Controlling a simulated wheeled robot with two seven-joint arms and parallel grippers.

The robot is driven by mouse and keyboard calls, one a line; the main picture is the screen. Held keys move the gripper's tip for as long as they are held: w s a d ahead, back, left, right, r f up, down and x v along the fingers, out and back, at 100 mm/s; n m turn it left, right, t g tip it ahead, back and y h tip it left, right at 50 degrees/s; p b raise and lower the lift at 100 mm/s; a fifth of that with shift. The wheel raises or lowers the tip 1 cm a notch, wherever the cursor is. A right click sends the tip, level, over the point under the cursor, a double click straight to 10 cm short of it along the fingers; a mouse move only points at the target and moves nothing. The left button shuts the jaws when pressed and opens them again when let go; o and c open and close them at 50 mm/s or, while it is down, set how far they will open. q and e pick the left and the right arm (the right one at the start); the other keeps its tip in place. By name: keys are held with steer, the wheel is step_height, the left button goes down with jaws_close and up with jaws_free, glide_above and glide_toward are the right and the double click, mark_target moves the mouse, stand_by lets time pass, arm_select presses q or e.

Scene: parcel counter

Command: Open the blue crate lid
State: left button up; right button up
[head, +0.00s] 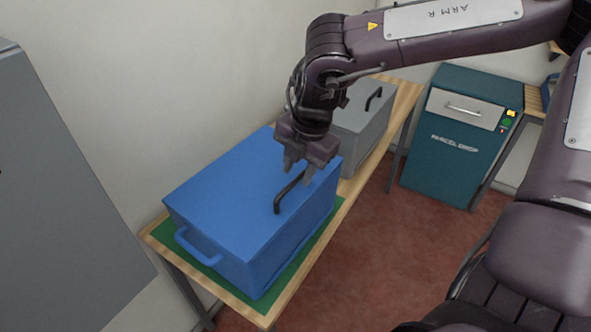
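The blue crate (285,243) stands on a green mat (307,257) on a wooden table. Its blue lid (230,185) is shut and has a black handle (279,199) near its right edge. A blue side handle (197,247) sticks out at the crate's near end. My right gripper (298,172) points down over the lid, at the upper end of the black handle. Its two fingers look apart, one on each side of the handle in the picture. I cannot tell whether they touch the handle. My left gripper is not in view.
A grey crate (355,130) with a black lid handle stands behind the blue crate on the same table (377,160). A teal parcel drop box (450,150) stands at the right. A grey panel (60,200) is at the left. Red floor lies open between table and drop box.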

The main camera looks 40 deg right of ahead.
steer(key=shift+w+f, duration=0.2)
steer(key=shift+f, duration=0.3)
steer(key=shift+w+f, duration=0.15)
steer(key=shift+f, duration=0.3)
steer(key=shift+w+a+f, duration=0.1)
steer(key=shift+f, duration=0.2)
steer(key=c, duration=0.7)
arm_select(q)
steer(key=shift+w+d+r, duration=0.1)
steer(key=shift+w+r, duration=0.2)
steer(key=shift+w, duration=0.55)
arm_select(e)
jaws_close()
steer(key=shift+r, duration=0.1)
